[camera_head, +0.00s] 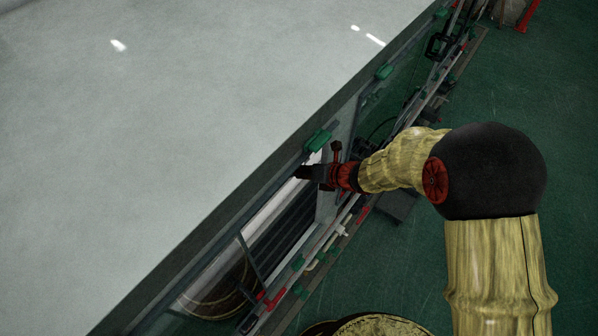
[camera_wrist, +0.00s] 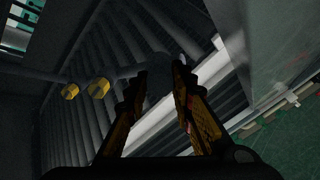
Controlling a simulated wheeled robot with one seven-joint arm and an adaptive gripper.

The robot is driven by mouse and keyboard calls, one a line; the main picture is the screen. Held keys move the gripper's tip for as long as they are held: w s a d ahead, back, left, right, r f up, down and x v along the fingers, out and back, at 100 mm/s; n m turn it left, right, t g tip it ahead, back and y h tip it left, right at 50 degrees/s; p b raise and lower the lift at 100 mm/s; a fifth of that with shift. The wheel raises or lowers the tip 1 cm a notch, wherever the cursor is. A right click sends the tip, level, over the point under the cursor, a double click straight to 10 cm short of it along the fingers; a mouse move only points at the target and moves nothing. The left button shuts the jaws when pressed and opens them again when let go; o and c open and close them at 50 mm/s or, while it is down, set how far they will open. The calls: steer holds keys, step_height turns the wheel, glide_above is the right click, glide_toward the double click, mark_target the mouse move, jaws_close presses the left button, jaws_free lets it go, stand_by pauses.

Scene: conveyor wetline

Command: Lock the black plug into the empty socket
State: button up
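My gripper (camera_head: 305,172) reaches in at the side of the large pale-topped machine, just below the edge of its top. In the wrist view its two yellow-and-black fingers stand apart, with the space between the fingertips (camera_wrist: 161,82). A dark, rounded shape (camera_wrist: 159,80) shows between or behind the tips. I cannot tell whether it is the black plug or whether the fingers touch it. Two yellow hexagonal fittings (camera_wrist: 98,87) sit on dark pipes to the left. No empty socket can be made out in either view.
The machine's pale top (camera_head: 200,120) fills the head view's left half. Green blocks (camera_head: 317,140) and rails run along its side, close to my gripper. A light metal beam (camera_wrist: 165,125) and dark slats (camera_wrist: 120,45) lie beyond the fingers. Green floor (camera_head: 390,285) is open at the right.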

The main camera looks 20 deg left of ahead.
steer(key=o, duration=0.5)
steer(key=v, duration=1.2)
stand_by(0.4)
